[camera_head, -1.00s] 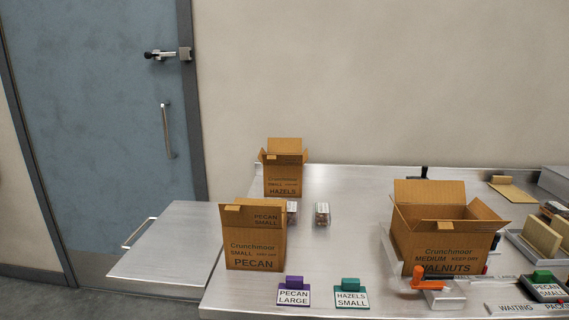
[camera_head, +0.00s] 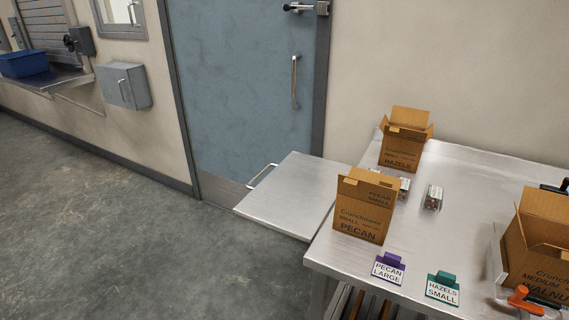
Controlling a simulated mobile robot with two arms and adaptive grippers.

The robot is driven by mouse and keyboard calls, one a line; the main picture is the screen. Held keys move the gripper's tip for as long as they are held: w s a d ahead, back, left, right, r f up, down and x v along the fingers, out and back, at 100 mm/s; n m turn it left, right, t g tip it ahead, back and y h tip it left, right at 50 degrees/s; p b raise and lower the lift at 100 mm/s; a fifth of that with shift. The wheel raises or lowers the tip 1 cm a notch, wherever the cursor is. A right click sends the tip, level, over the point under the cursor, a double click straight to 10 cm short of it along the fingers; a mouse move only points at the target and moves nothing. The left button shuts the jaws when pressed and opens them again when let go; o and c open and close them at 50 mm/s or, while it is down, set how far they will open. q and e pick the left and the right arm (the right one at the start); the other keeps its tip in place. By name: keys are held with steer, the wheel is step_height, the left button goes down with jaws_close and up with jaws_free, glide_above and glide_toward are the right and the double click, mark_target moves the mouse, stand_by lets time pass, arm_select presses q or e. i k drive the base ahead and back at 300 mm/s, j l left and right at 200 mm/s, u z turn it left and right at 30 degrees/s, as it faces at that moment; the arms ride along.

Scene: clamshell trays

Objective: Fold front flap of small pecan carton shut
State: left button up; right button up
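The small pecan carton (camera_head: 362,211) is a brown cardboard box near the left end of the steel table. Its printed face is toward me. An upper panel marked PECAN SMALL (camera_head: 381,198) rises above the main lettering. A small pale tab shows at its upper left. I cannot tell from here exactly how each top flap lies. Neither of my grippers is in view.
A walnuts carton (camera_head: 540,240) is at right. Purple (camera_head: 388,266) and teal (camera_head: 442,287) label stands line the front. A steel side shelf (camera_head: 285,195) adjoins the table's left.

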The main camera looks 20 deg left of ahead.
mark_target(376, 194)
steer(key=j+z, duration=0.15)
steer(key=j, duration=0.55)
steer(key=j+z, duration=0.1)
steer(key=j, duration=0.6)
steer(key=j+z, duration=0.15)
steer(key=j, duration=0.6)
steer(key=k+j+z, duration=0.1)
steer(key=j, duration=0.55)
steer(key=k+j+z, duration=0.15)
steer(key=j, duration=0.55)
steer(key=i+j, duration=0.05)
